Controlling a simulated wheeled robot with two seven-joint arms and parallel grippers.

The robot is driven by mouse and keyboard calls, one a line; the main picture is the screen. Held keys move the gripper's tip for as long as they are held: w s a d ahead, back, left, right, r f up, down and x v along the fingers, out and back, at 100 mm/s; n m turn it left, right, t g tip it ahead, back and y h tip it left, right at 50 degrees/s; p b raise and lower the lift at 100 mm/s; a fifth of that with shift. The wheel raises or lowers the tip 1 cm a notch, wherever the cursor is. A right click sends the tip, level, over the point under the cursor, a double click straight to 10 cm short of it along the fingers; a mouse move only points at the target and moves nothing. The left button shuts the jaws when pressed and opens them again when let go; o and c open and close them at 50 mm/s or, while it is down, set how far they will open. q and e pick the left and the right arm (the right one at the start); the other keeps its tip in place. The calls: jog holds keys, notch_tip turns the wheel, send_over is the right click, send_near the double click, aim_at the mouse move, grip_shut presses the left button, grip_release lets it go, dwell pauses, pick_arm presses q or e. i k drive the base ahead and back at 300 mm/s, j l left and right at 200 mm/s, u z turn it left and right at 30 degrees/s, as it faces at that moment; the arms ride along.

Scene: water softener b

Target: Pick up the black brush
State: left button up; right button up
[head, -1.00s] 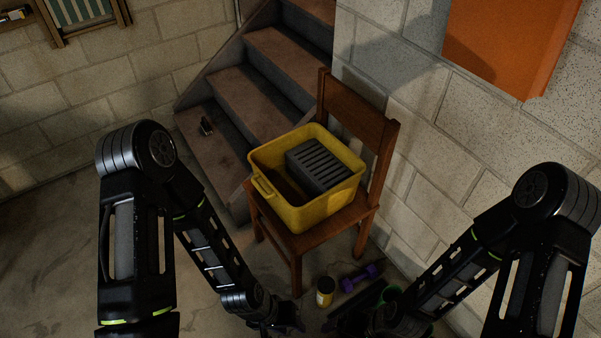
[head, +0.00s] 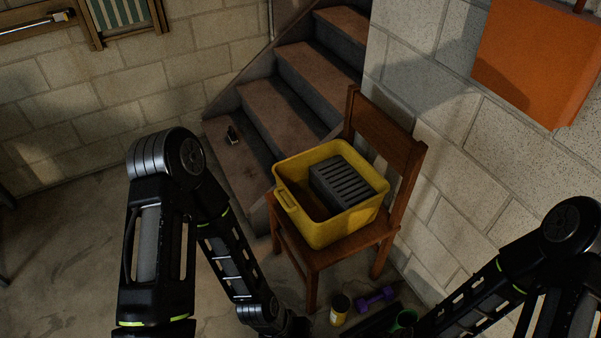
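No black brush can be made out for certain. A small dark object (head: 232,135) lies on the lowest visible stair step, too small to identify. My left arm reaches down in front of the chair, and my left gripper (head: 294,326) is a dark shape at the bottom edge, apart from the stair; its fingers are not clear.
A wooden chair (head: 385,130) holds a yellow bin (head: 340,228) with a grey slotted block (head: 342,184). A small jar (head: 339,311), a purple dumbbell (head: 375,299) and a green item (head: 404,319) are on the floor. Stairs (head: 275,125) rise behind. Floor at left is clear.

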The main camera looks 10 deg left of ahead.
aim_at(233, 137)
jog(key=j+z, duration=0.1)
jog(key=z, duration=0.25)
jog(key=i+j+z, duration=0.1)
jog(key=z, duration=0.3)
jog(key=i+j+z, duration=0.15)
jog(key=j+z, duration=0.25)
jog(key=j, duration=0.7)
jog(key=j+z, duration=0.35)
jog(key=j, duration=1.65)
jog(key=k+j+z, duration=0.1)
jog(key=j, duration=0.85)
jog(key=k+j, duration=0.1)
jog(key=j, duration=1.7)
jog(key=k+z, duration=0.05)
